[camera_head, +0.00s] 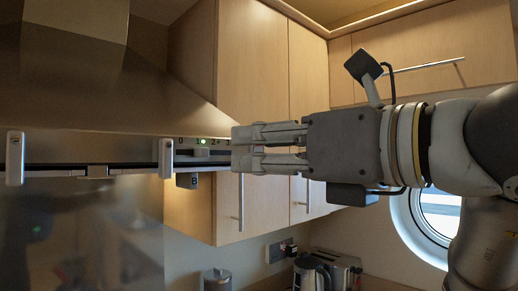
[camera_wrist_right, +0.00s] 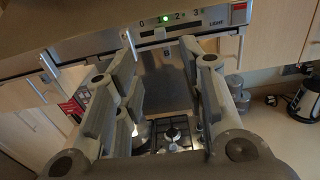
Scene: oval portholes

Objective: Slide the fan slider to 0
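The hood's control panel (camera_wrist_right: 215,19) is marked 0, 1, 2, 3 and LIGHT. A small green light (camera_wrist_right: 166,18) glows by the 1; it also shows in the head view (camera_head: 203,141). A small grey knob, apparently the fan slider (camera_wrist_right: 160,33), sits below the scale near the 1, right of the 0. My right gripper (camera_head: 236,148) is in front of the panel, right of the light, and hides the panel's right part in the head view. In the wrist view its fingers (camera_wrist_right: 160,85) are spread with nothing between them. My left gripper is not in view.
A rail on upright posts (camera_head: 166,158) runs along the hood front, left of my right gripper. A small box marked B (camera_head: 187,181) hangs under the hood. Wooden cabinets (camera_head: 255,60) stand behind. A stove (camera_wrist_right: 174,135) lies below, and a kettle (camera_head: 310,273) stands at the bottom.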

